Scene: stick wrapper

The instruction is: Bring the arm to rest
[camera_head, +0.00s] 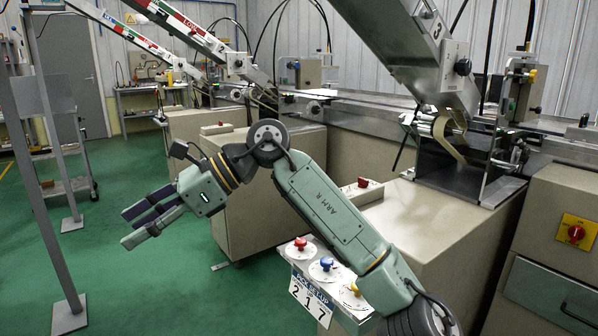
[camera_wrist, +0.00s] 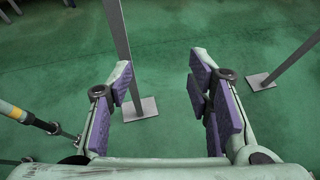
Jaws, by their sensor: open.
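My gripper (camera_head: 143,217) is at the end of my green arm, in the left half of the head view, and points left and a little down. It is over the green floor, clear of the machines. In the wrist view my gripper (camera_wrist: 163,95) shows its purple-padded fingers spread apart, with only floor and a post's foot between and beyond them. It holds nothing. My arm bends at the elbow, in front of the beige cabinets.
Grey metal posts stand at left, one with a square foot (camera_head: 69,314). Beige machine cabinets (camera_head: 262,200) fill the middle and right. A panel (camera_head: 322,277) with red, blue and yellow knobs lies beside my arm. Green floor (camera_head: 150,285) is free below the gripper.

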